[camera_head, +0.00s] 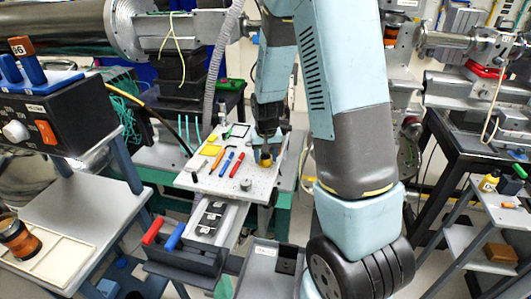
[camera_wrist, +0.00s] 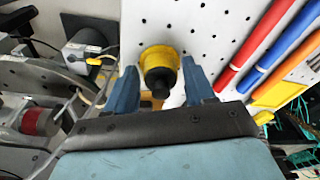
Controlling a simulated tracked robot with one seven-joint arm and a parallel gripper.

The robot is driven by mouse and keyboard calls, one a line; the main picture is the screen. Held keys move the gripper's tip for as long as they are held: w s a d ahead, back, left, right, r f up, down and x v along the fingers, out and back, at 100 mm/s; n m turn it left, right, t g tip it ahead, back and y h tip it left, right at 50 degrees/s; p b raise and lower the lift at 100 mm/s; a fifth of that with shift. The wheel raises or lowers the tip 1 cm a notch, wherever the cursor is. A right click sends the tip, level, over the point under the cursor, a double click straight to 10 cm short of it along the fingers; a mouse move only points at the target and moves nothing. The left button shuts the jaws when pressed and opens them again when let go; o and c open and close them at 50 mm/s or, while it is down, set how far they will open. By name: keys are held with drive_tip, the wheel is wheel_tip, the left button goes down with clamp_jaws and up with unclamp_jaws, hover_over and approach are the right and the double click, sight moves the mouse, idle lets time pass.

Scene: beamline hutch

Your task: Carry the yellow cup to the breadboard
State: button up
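The yellow cup (camera_wrist: 150,54) shows in the wrist view between the two blue fingers of my gripper (camera_wrist: 160,80), with a dark round part at its middle. There is almost no gap at either side, and I cannot tell whether the fingers press on it. In the head view the yellow cup (camera_head: 266,161) is at the right part of the white breadboard (camera_head: 225,184), right at the fingertips of my gripper (camera_head: 267,151). The cup seems to stand on or just above the board. My forearm partly hides the area to the right.
On the breadboard lie a red pen (camera_head: 226,164), a blue pen (camera_head: 237,165), a yellow pad (camera_head: 211,149) and a metal knob (camera_head: 246,184). Red and blue handled tools (camera_head: 163,234) lie in front. The board's front part is fairly clear.

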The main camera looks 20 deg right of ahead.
sight(267, 167)
drive_tip(key=shift+o, duration=0.5)
drive_tip(key=shift+r, duration=0.6)
drive_tip(key=s+r+n+t, duration=0.1)
drive_tip(key=s+r, duration=0.4)
drive_tip(key=r, duration=0.6)
drive_tip(key=s+r+t, duration=0.1)
drive_tip(key=s+r, duration=0.4)
drive_tip(key=r, duration=0.6)
drive_tip(key=s+r+t, duration=0.1)
drive_tip(key=s+r, duration=0.2)
drive_tip(key=s, duration=0.3)
drive_tip(key=s+r+n, duration=0.1)
drive_tip(key=s+r, duration=0.2)
drive_tip(key=s, duration=0.4)
drive_tip(key=shift+s+r+t, duration=0.3)
drive_tip(key=shift+r+t, duration=0.1)
